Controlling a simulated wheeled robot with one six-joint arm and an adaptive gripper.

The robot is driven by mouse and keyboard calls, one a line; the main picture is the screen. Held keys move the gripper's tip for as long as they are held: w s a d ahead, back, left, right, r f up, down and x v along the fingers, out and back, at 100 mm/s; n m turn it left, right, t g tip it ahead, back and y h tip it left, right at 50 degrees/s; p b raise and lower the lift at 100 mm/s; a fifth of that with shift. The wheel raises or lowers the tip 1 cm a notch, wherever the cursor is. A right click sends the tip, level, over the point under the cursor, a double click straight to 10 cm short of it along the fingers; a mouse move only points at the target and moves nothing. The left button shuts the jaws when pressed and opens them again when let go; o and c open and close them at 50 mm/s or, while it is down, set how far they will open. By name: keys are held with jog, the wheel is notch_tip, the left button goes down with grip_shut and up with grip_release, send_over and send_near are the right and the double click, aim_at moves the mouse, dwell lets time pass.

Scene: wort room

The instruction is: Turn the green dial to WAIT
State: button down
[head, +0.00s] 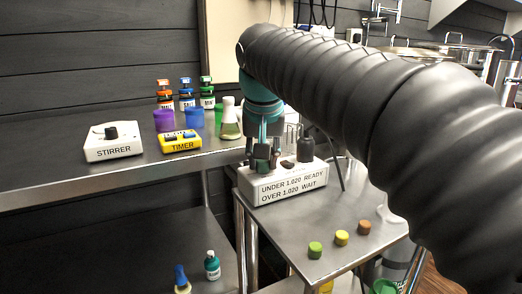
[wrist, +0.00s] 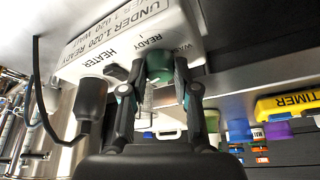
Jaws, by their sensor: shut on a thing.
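The white control box (head: 290,187) stands on the right-hand steel table. Its front reads "UNDER 1.020 READY, OVER 1.020 WAIT". In the wrist view the box (wrist: 130,35) appears turned over, with READY and WAIT printed by the green dial (wrist: 160,68). My gripper (wrist: 158,78) is shut on the green dial, one finger on each side. In the head view my gripper (head: 263,160) comes down on the left end of the box and largely hides the dial. I cannot tell which word the dial points to.
A black HEATER knob (wrist: 113,72) and a black plug with a cable (wrist: 92,98) sit close beside my fingers. A stirrer (head: 112,141), a yellow timer (head: 181,142) and a flask (head: 230,120) stand on the left bench. Several coloured caps lie in front of the box.

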jog(key=shift+a+m+h+p, duration=0.1)
jog(key=shift+m+h+p, duration=0.5)
jog(key=shift+m, duration=1)
jog(key=shift+f+g, duration=0.1)
jog(key=shift+g, duration=0.2)
jog(key=c, duration=0.9)
grip_release()
jog(key=v, duration=1.2)
jog(key=shift+s+a, duration=0.1)
